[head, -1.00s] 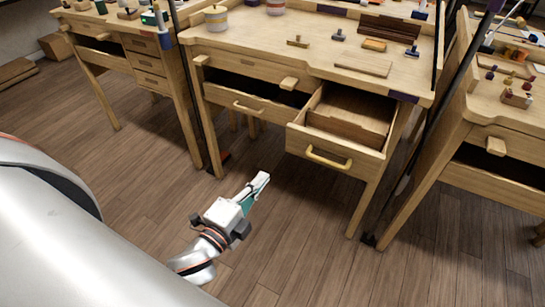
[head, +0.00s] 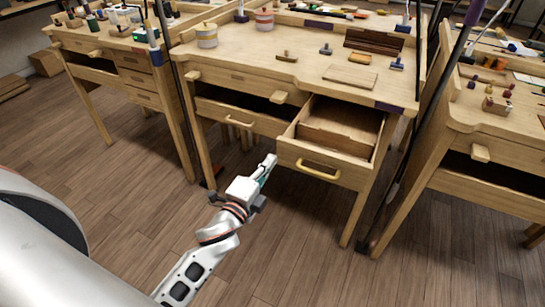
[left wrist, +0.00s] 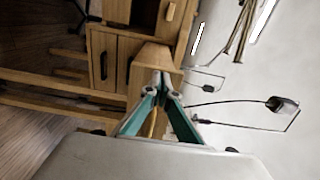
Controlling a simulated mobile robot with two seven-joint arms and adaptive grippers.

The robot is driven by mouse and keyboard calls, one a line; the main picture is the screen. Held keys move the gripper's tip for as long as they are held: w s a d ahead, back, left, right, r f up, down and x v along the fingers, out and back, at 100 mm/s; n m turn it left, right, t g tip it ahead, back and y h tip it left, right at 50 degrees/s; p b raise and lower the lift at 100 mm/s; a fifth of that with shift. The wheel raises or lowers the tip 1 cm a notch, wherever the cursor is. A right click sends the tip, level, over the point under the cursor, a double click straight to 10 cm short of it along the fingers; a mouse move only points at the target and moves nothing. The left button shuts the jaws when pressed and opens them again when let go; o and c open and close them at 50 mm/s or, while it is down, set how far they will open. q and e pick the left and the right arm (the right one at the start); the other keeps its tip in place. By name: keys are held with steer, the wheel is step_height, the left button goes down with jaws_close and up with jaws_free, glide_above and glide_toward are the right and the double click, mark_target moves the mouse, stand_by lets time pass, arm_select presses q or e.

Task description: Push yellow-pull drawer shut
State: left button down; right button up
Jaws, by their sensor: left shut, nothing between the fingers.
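The yellow-pull drawer (head: 290,154) stands pulled out at the right of the middle workbench in the head view. Its yellow pull (head: 318,172) is a bar on the front face, and the inside is visible from above. My left gripper (head: 271,160) is near the left edge of the drawer front, with its fingers together and empty. I cannot tell whether it touches the drawer. In the left wrist view the closed fingertips (left wrist: 161,76) lie in front of a wooden drawer or bench part. My right gripper is not in view.
The middle workbench (head: 240,60) holds jars, tools and wood pieces. A second drawer with a pale pull (head: 238,122) sits to the left, nearly closed. Other benches stand left and right, with dark poles between. The wooden floor (head: 300,250) in front is clear.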

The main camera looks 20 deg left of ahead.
arm_select(q)
steer(key=shift+w, duration=1.15)
